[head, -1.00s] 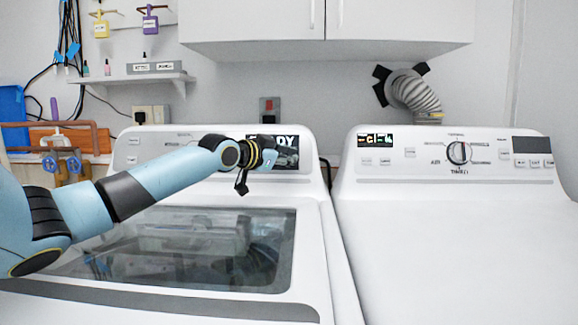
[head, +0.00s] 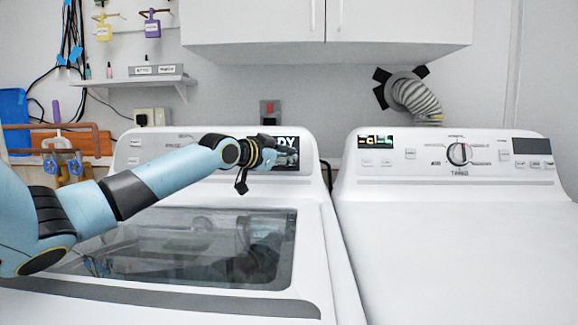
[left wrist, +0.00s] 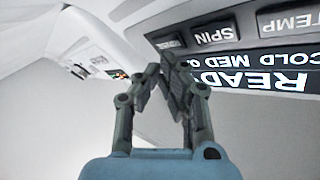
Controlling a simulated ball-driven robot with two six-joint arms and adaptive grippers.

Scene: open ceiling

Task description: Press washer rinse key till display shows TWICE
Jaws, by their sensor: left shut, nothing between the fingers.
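The washer (head: 325,270) is the left machine, with a dark glass lid. Its display (head: 291,140) is partly hidden behind my left gripper (head: 286,152) in the head view. In the left wrist view, the display (left wrist: 275,78) appears upside down and reads READY, with COLD MED above. SPIN (left wrist: 214,36) and TEMP (left wrist: 292,22) keys lie beside it. Another key (left wrist: 165,41) is next to SPIN; its label is not readable. My left gripper's fingertips (left wrist: 168,78) are together and empty, near this key and the display edge. Contact cannot be told. My right gripper is out of view.
A dryer (head: 455,240) with a dial (head: 458,153) stands at the right, a narrow gap between the machines. White cupboards (head: 330,25) hang above. A shelf (head: 150,80) and tap pipes (head: 60,140) are at the back left. Space above the dryer is clear.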

